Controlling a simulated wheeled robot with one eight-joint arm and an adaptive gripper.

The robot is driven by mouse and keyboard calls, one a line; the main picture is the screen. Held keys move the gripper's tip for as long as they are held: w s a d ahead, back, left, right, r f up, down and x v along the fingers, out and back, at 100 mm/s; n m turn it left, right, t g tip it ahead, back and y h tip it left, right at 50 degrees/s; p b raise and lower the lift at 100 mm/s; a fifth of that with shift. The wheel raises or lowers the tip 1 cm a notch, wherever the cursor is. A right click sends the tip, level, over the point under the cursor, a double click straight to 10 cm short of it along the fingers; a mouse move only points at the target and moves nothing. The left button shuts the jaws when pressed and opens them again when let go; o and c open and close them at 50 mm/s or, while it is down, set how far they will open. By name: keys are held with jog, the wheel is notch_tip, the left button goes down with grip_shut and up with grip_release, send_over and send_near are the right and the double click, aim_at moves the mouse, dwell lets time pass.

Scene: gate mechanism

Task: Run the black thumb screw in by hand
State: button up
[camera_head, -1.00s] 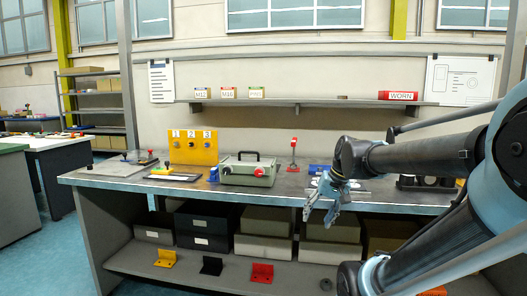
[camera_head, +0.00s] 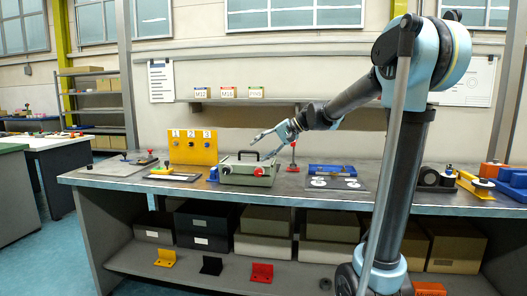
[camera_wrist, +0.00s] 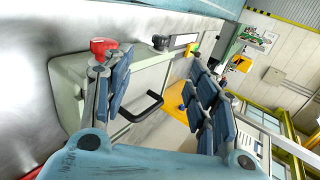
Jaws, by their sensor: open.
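The black thumb screw (camera_head: 226,170) appears as a small dark knob on the front of a grey-green box (camera_head: 240,180), left of a red knob (camera_head: 260,171). In the wrist view, the black knob (camera_wrist: 160,42) shows beyond the red knob (camera_wrist: 103,47), which the left finger partly overlaps. How far the screw is in cannot be told. In the wrist view, the box's black handle (camera_wrist: 146,108) shows between the spread fingers.
A yellow panel numbered 1, 2, 3 (camera_head: 193,147) stands behind and left of the box. A small blue part (camera_head: 213,174) sits by its left side. The bench front edge is clear.

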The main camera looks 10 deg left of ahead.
aim_at(229, 169)
jog(key=x, duration=1.7)
jog(key=shift+a, duration=0.2)
jog(key=shift+c, duration=0.3)
